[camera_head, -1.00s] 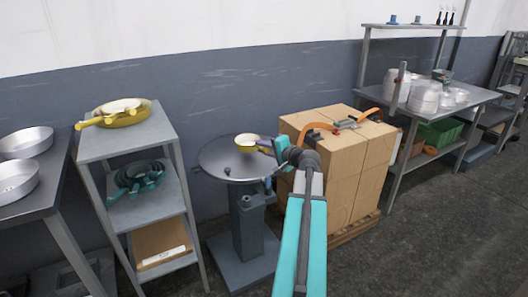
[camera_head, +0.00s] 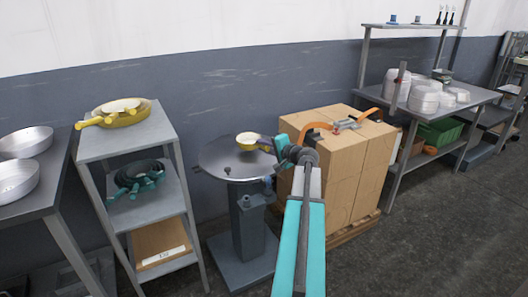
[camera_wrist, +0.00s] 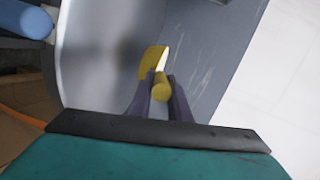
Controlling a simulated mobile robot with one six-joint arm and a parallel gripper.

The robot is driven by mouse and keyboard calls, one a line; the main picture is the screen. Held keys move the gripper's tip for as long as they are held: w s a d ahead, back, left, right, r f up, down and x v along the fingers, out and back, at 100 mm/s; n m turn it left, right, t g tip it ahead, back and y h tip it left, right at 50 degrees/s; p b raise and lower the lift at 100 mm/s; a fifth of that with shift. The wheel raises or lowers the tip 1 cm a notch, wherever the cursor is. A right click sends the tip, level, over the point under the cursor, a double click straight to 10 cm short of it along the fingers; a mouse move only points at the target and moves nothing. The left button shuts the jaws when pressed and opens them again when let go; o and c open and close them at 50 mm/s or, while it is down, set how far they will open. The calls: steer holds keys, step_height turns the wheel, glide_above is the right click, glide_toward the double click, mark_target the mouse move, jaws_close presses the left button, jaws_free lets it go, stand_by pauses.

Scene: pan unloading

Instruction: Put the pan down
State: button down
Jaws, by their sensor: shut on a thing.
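A small yellow pan with a pale inside (camera_head: 247,138) shows above or on the far right part of a round grey table top (camera_head: 217,164). I cannot tell for certain whether its base touches the surface. My gripper (camera_head: 272,145) is to the right of the pan, small and partly hidden by my arm in the head view. In the wrist view my gripper (camera_wrist: 161,98) has its two dark fingers shut around the pan's yellow handle (camera_wrist: 162,90). Part of the pan's yellow body (camera_wrist: 151,62) shows beyond the fingertips.
A grey shelf stand (camera_head: 95,147) at the left holds larger yellow pans (camera_head: 129,117) on top and dark pans with teal handles (camera_head: 137,181) below. Stacked cardboard boxes (camera_head: 337,170) stand close at the right. The table top's left and front parts look mostly clear.

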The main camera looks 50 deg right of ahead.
steer(key=shift+f, duration=1.35)
steer(key=c, duration=1.7)
jaws_free()
steer(key=shift+o, duration=0.2)
steer(key=shift+r, duration=0.2)
steer(key=shift+s, duration=0.1)
steer(key=v, duration=1.1)
steer(key=shift+s, duration=0.35)
steer(key=shift+s+a, duration=0.1)
